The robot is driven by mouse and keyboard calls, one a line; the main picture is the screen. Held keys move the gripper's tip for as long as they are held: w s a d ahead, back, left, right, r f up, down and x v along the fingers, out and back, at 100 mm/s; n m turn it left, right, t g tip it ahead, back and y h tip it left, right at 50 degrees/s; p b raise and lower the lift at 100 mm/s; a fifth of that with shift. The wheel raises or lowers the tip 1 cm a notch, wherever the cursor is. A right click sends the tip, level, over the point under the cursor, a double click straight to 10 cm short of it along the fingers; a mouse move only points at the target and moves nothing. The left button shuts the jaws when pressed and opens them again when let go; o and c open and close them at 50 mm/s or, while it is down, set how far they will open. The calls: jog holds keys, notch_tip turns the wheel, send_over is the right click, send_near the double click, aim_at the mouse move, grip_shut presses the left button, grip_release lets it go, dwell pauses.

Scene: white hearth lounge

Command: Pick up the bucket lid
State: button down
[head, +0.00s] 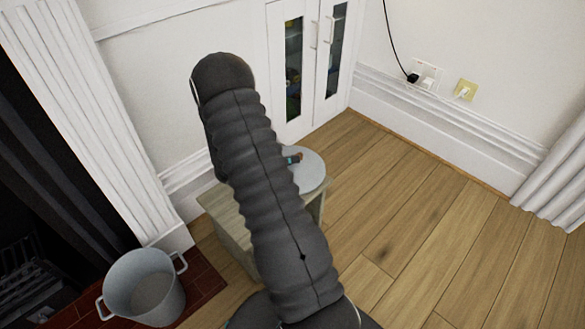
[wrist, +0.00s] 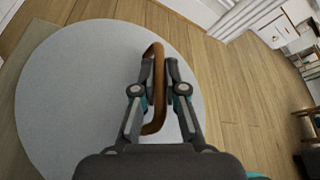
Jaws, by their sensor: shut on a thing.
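The bucket lid is a round, pale grey disc (head: 313,172) with a brown curved handle. It shows at the small wooden stand's right end in the head view, partly behind my arm. In the wrist view the lid (wrist: 60,100) fills the left and middle. My gripper (wrist: 160,72) is shut on its handle (wrist: 158,52), one finger on each side. In the head view only a bit of my gripper (head: 291,160) shows beside my arm. I cannot tell whether the lid touches the stand. The grey metal bucket (head: 145,290) stands open on the red hearth tiles at the lower left.
The light wooden stand (head: 222,215) is partly hidden by my arm. A white glass-fronted cabinet (head: 308,60) stands behind it against the wall. The dark fireplace (head: 40,200) is at the left. Bare wooden floor (head: 430,220) lies open at the right.

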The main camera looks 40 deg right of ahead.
aim_at(293, 168)
jog(key=shift+r, duration=0.55)
jog(key=r, duration=0.2)
jog(key=s+r, duration=0.1)
jog(key=shift+r, duration=0.35)
jog(key=s+r+p, duration=0.1)
jog(key=s+r, duration=0.5)
jog(key=s, duration=0.4)
jog(key=shift+s, duration=0.3)
jog(key=shift+r, duration=0.1)
